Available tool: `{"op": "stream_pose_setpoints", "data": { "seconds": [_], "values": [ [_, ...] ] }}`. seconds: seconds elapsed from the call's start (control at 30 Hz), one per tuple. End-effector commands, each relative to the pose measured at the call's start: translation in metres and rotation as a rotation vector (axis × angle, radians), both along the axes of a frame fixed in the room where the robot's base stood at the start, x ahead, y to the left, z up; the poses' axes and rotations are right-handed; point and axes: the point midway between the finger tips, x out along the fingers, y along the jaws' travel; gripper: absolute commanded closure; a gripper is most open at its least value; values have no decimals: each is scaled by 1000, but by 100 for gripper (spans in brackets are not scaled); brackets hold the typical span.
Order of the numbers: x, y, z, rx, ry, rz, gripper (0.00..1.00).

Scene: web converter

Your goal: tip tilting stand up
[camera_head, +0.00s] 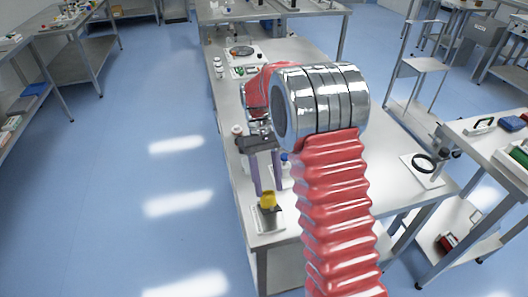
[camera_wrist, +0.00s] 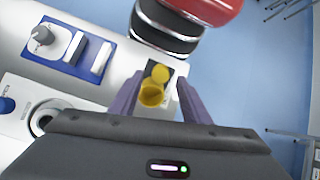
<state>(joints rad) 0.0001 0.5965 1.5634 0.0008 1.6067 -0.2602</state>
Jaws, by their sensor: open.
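A yellow tilting piece, which I take to be the tilting stand (camera_head: 268,201), stands on a small dark base near the front end of the long table. In the wrist view the yellow stand (camera_wrist: 152,94) shows a cup-like round end and a second rounded part behind it. My gripper (camera_head: 267,188) is open, its two purple fingers pointing down just above the stand. In the wrist view the fingers of my gripper (camera_wrist: 160,82) lie on either side of the yellow part, with a gap on both sides. The stand's exact tilt is hard to tell.
A blue panel (camera_wrist: 55,66) with a knob and blocks lies left in the wrist view, beside a white device with a round ring (camera_wrist: 46,116). Bottles (camera_head: 218,68) stand further along the table (camera_head: 300,50). Blue floor (camera_head: 120,180) is clear at left.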

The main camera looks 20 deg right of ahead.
Motion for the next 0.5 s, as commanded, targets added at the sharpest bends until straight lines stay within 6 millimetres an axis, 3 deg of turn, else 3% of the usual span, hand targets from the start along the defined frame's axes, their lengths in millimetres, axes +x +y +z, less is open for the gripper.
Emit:
{"op": "stream_pose_setpoints", "data": {
  "seconds": [0.5],
  "values": [
    [43,1,57,0,-2,1,57]
  ]
}}
